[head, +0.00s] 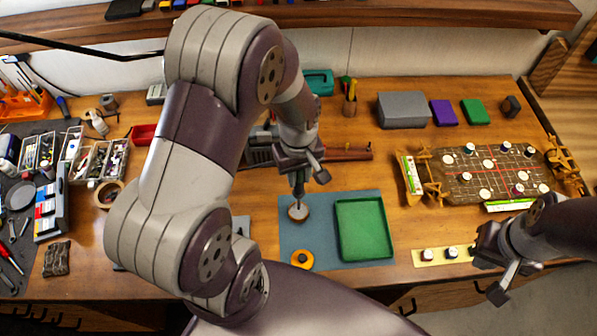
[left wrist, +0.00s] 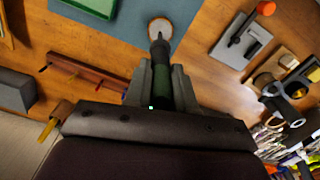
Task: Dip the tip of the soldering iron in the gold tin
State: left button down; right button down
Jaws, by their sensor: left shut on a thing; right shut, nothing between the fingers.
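The soldering iron (left wrist: 159,72), with a dark green handle and dark front end, is held in my left gripper (left wrist: 160,92), shut around its handle. In the head view my left gripper (head: 299,176) is above the blue-grey mat with the iron pointing down. The gold tin (head: 298,213) is a small round tin with a pale inside, on the mat below. The iron's tip overlaps the tin (left wrist: 161,25) in both views; I cannot tell whether it touches the contents. My right gripper (head: 490,262) is shut and empty near the front right table edge.
A wooden rack with a circuit board (head: 480,180) stands at right. A pale strip with small capped parts (head: 440,256) lies near the right gripper.

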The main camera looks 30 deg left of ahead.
jog(key=shift+f, duration=0.3)
dwell(0.8)
jog(key=shift+r+p, duration=0.85)
jog(key=shift+r, duration=0.25)
dwell(5.8)
